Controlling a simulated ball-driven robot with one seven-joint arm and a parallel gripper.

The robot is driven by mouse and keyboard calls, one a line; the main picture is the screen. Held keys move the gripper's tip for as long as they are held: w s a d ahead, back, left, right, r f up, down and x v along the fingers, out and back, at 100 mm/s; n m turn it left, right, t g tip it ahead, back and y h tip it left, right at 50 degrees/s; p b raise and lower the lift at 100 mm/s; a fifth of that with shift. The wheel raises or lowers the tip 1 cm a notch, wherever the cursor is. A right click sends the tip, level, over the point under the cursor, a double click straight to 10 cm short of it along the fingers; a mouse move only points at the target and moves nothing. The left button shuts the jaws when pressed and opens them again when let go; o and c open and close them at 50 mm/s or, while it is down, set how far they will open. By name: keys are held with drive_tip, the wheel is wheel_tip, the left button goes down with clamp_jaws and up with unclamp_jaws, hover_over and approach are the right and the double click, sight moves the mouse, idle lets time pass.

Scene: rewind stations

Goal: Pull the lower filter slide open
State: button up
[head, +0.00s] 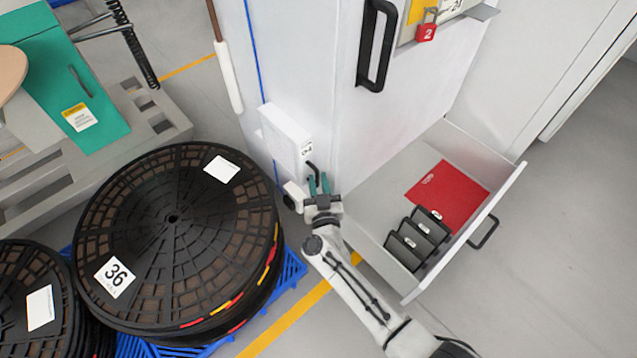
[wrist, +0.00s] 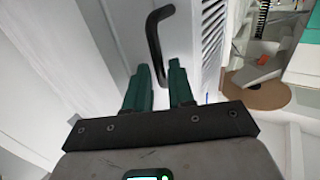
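A white boxy unit (head: 284,136) with a small, hard-to-read label sticks out low on the cabinet side; which part is the lower filter slide I cannot tell for sure. A small black bent handle (head: 313,171) shows beside it, and a black bar handle (wrist: 157,38) on a pale front shows in the wrist view. My gripper (head: 319,180) is at the small handle, its two teal fingers apart. In the wrist view my gripper (wrist: 161,68) is open, with the handle's near end between or just beyond the fingertips. Contact is not clear.
A drawer (head: 512,188) stands open at right, with a red mat (head: 448,195) and black holders (head: 417,238). A large black reel (head: 172,235) lies on a blue pallet (head: 291,272) at left. The tall cabinet (head: 300,60) rises behind my gripper. Grey floor shows at right.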

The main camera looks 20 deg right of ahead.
drive_tip(key=shift+c, duration=0.5)
clamp_jaws()
drive_tip(key=shift+s, duration=0.2)
drive_tip(key=s+d+p, duration=0.2)
drive_tip(key=s+d, duration=0.1)
drive_tip(key=s, duration=0.7)
drive_tip(key=s+d+p, duration=0.1)
drive_tip(key=s+d, duration=0.2)
drive_tip(key=s, duration=0.7)
drive_tip(key=shift+s+d+p, duration=0.25)
drive_tip(key=shift+d+p, duration=0.1)
drive_tip(key=shift+p, duration=0.05)
drive_tip(key=shift+o, duration=0.5)
unclamp_jaws()
